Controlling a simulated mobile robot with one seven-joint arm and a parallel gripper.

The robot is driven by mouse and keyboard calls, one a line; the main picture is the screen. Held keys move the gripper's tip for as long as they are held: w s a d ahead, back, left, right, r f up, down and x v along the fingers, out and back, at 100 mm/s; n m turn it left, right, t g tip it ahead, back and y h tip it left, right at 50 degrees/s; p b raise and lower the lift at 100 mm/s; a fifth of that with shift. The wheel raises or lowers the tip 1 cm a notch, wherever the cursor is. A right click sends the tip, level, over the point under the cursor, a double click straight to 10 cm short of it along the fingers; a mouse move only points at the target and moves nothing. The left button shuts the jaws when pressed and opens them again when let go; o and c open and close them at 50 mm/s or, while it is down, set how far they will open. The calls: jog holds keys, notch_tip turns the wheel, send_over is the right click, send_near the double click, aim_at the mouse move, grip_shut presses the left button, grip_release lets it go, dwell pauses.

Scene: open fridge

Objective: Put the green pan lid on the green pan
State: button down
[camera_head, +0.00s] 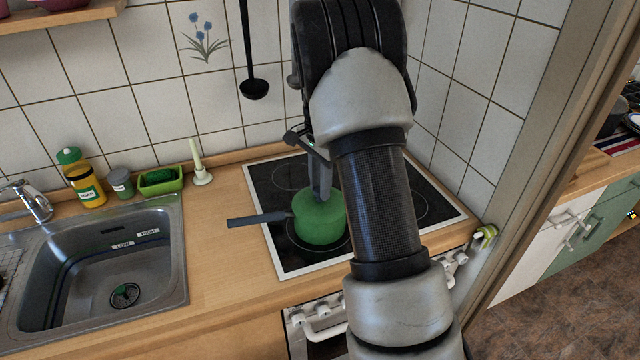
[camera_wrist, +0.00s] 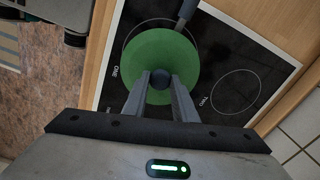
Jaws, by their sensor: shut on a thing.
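The green pan (camera_head: 320,233) stands on the left front part of the black hob, its dark handle (camera_head: 258,219) pointing left. The green lid (camera_head: 312,208) is at the top of the pan, and I see no clear gap between them. Whether it rests fully on the rim cannot be told. My gripper (camera_head: 320,192) points down from above and is shut on the lid's dark round knob. In the wrist view, my gripper (camera_wrist: 160,80) has a finger on each side of the knob. The lid (camera_wrist: 150,55) there hides most of the pan, with the handle (camera_wrist: 187,10) showing beyond.
The black hob (camera_head: 268,185) has free room around the pan. The sink (camera_head: 100,270) is at the left. A yellow bottle (camera_head: 85,182), a grey jar (camera_head: 120,183), a green tray (camera_head: 160,182) and a candle (camera_head: 199,165) stand behind it. A ladle (camera_head: 253,88) hangs on the wall.

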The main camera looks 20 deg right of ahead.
jog(key=shift+f, duration=0.1)
jog(key=c, duration=1.4)
grip_release()
jog(key=shift+o, duration=0.2)
notch_tip(320, 180, up, 18)
jog(key=shift+f, duration=0.25)
